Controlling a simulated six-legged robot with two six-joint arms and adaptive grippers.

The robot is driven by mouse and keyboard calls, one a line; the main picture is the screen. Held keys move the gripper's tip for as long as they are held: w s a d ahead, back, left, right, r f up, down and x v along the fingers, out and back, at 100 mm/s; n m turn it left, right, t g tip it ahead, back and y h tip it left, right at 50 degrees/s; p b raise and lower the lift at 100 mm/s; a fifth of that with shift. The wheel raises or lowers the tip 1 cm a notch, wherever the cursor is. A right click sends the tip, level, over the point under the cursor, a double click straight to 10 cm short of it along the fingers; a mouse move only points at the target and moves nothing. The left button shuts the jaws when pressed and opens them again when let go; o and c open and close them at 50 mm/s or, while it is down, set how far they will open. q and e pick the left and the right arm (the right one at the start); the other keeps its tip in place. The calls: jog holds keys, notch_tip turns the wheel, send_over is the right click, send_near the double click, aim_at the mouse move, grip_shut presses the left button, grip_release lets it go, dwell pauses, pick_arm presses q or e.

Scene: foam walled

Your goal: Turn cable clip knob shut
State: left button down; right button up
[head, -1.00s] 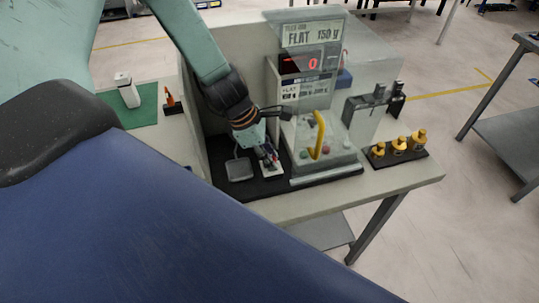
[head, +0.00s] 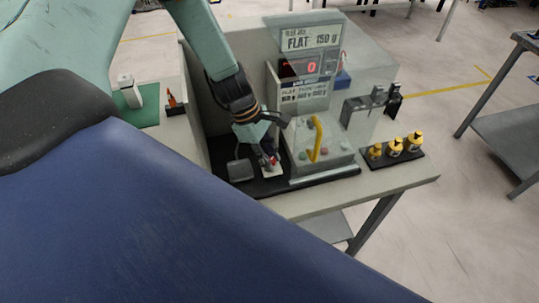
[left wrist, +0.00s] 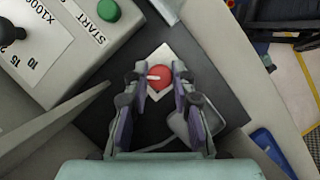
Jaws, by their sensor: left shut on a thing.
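The red knob (left wrist: 158,77) has a white pointer mark and sits on a white square plate (left wrist: 158,56) in the left wrist view. My left gripper (left wrist: 157,72) has its two fingers on either side of the knob and is shut on it. In the head view my left gripper (head: 271,160) reaches down to the plate on the black base, and a small bit of red shows at its fingertips. The gripper mostly hides the knob there. My right gripper is not in view.
A grey square pad (head: 240,169) lies left of the gripper. A clear-covered box with a yellow handle (head: 316,139) stands close on the right. Yellow weights (head: 395,147) stand further right. A green START button (left wrist: 109,11) is on a nearby panel.

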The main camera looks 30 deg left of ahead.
pick_arm(q)
jog(key=c, duration=1.1)
grip_release()
notch_tip(320, 180, up, 10)
